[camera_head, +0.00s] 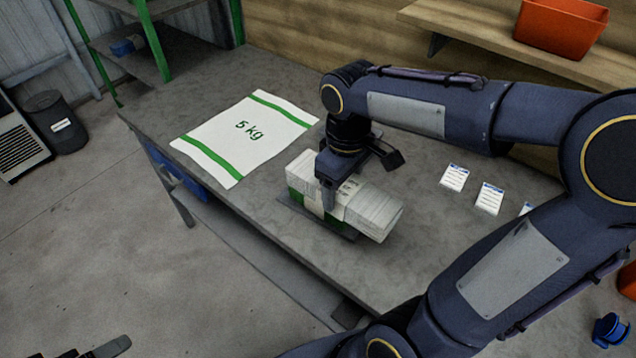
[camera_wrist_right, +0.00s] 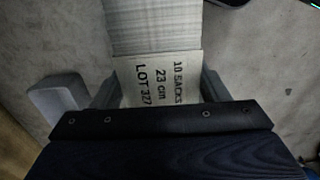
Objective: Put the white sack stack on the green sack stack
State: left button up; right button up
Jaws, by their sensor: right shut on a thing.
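My right gripper (camera_head: 333,196) is shut on the white sack stack (camera_head: 374,211), across its paper band. In the right wrist view the fingers (camera_wrist_right: 158,88) stand on both sides of the band, which reads "10 SACKS 23 cm LOT 327", and the white stack (camera_wrist_right: 155,28) extends beyond it. Green (camera_head: 331,220) shows low under and beside the white stack, at what looks like the green sack stack, mostly hidden. I cannot tell whether the two stacks touch. Part of my left gripper (camera_head: 98,350) shows at the bottom left edge; its jaw state is unclear.
A dark grey board (camera_head: 345,234) lies under the stacks on the grey table (camera_head: 270,85). A flat white "5 kg" sack (camera_head: 245,138) with green stripes lies to the left. White cards (camera_head: 489,198) lie to the right. An orange bin (camera_head: 562,27) stands on the back shelf.

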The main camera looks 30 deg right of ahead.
jog(key=w+f, duration=0.1)
jog(key=w, duration=0.1)
jog(key=w+d+f, duration=0.1)
jog(key=w, duration=0.1)
jog(key=w+f+p, duration=0.1)
jog(key=w, duration=0.1)
jog(key=shift+w+d, duration=0.15)
jog(key=shift+w, duration=0.2)
jog(key=w+f, duration=0.2)
jog(key=f, duration=0.1)
jog(key=w+d+f, duration=0.1)
jog(key=w+f, duration=0.1)
jog(key=shift+f+p, duration=0.1)
jog(key=shift+p, duration=0.2)
jog(key=f, duration=0.3)
jog(key=shift+w+f, duration=0.3)
jog(key=shift+f, duration=0.05)
jog(key=shift+f, duration=0.15)
jog(key=o, duration=1.3)
